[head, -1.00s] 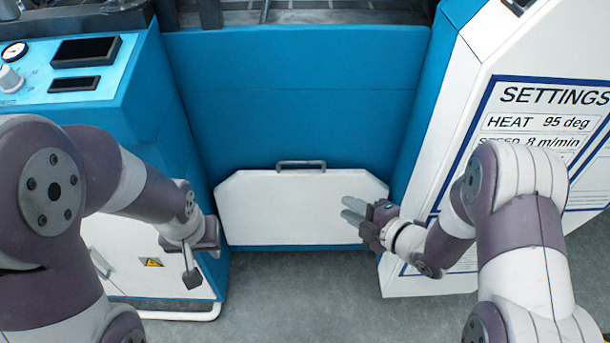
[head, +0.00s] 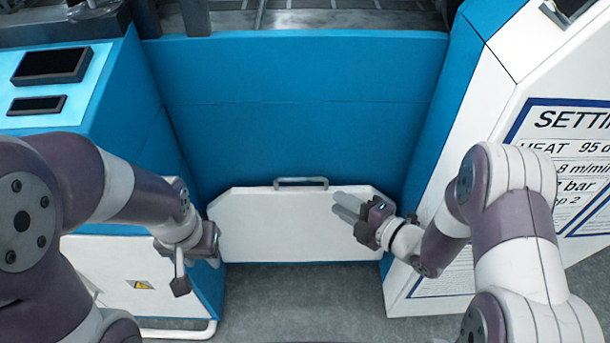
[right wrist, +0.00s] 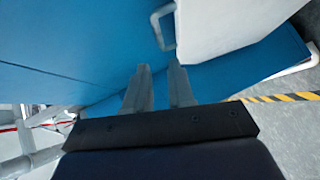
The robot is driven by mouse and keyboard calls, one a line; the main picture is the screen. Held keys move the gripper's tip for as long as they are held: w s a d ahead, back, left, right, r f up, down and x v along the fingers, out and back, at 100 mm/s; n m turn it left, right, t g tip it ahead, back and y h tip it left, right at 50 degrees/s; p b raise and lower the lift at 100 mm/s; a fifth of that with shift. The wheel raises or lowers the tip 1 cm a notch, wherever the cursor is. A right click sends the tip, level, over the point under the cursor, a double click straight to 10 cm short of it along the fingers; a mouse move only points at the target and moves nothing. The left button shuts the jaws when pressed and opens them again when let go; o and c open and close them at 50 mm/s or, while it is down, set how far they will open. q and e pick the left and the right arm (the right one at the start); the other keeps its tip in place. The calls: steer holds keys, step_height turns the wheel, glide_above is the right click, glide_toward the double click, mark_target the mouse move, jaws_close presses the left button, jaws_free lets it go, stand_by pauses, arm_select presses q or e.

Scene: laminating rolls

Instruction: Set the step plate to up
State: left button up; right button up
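The step plate (head: 270,228) is a white panel with cut upper corners, low on the blue machine front. It looks upright or nearly so; its exact tilt is hard to tell. A grey bar handle (head: 301,181) is on its top edge and also shows in the right wrist view (right wrist: 156,27). My right gripper (head: 340,204) is in front of the plate's right part, below and right of the handle. Its fingers (right wrist: 160,75) are apart with nothing between them. My left gripper (head: 181,283) hangs left of the plate; its finger opening is hidden.
A blue and white cabinet (head: 150,290) with a control panel stands at the left. A white settings board (head: 570,130) is on the slanted unit at the right. Grey floor (head: 300,300) is clear below the plate. Yellow-black tape (right wrist: 285,97) marks the floor.

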mark_target(299, 181)
steer(key=b+x, duration=0.3)
steer(key=x, duration=0.9)
steer(key=shift+s+a+b, duration=0.1)
steer(key=shift+s+b, duration=0.05)
steer(key=shift+b, duration=0.2)
jaws_close()
steer(key=shift+s, duration=0.1)
